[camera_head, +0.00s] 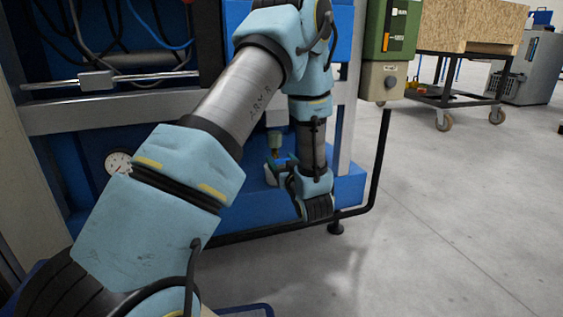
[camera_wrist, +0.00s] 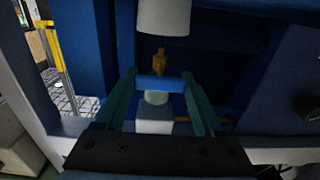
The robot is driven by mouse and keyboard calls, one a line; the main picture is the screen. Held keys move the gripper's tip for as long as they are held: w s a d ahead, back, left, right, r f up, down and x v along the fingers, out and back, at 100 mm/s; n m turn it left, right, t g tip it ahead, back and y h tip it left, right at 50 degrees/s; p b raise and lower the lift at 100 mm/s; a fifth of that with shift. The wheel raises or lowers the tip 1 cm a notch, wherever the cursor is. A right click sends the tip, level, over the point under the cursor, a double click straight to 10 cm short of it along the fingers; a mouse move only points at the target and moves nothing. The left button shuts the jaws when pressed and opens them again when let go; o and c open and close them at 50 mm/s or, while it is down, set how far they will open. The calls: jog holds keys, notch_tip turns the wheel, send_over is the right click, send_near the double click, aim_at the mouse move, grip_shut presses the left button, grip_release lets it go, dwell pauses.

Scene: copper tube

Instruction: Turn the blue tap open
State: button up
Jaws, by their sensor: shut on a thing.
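The blue tap (camera_wrist: 160,83) shows in the wrist view as a short blue bar. It lies crosswise between the two teal fingertips of my gripper (camera_wrist: 159,76), which is shut on it. A brass fitting (camera_wrist: 159,61) rises just behind the bar. A pale cylindrical piece (camera_wrist: 157,97) and a white block sit below it. In the head view my gripper (camera_head: 276,172) is low at the machine's blue front, small and partly hidden by my arm. The tap is hard to make out there.
A blue machine frame with grey bars (camera_head: 110,112) surrounds the spot, with a pressure gauge (camera_head: 118,161) at left. A green box (camera_head: 391,32) on a black bent pipe (camera_head: 378,165) stands at right. A wooden crate cart (camera_head: 470,28) is farther back.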

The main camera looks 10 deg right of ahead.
jog(key=shift+c, duration=1.1)
jog(key=shift+r+p, duration=0.1)
jog(key=shift+p, duration=0.25)
jog(key=m+p, duration=0.2)
jog(key=p, duration=0.1)
jog(key=shift+r+m+p, duration=0.15)
jog(key=shift+m+p, duration=0.2)
jog(key=shift+m, duration=0.05)
jog(key=m+p, duration=0.5)
jog(key=p, duration=0.1)
jog(key=m+p, duration=0.2)
jog(key=m, duration=0.1)
jog(key=m+p, duration=0.2)
jog(key=p, duration=0.1)
jog(key=shift+f+m, duration=0.2)
jog(key=shift+m, duration=0.2)
jog(key=shift+f+m+p, duration=0.2)
jog(key=shift+m+p, duration=0.75)
jog(key=shift+m, duration=1.15)
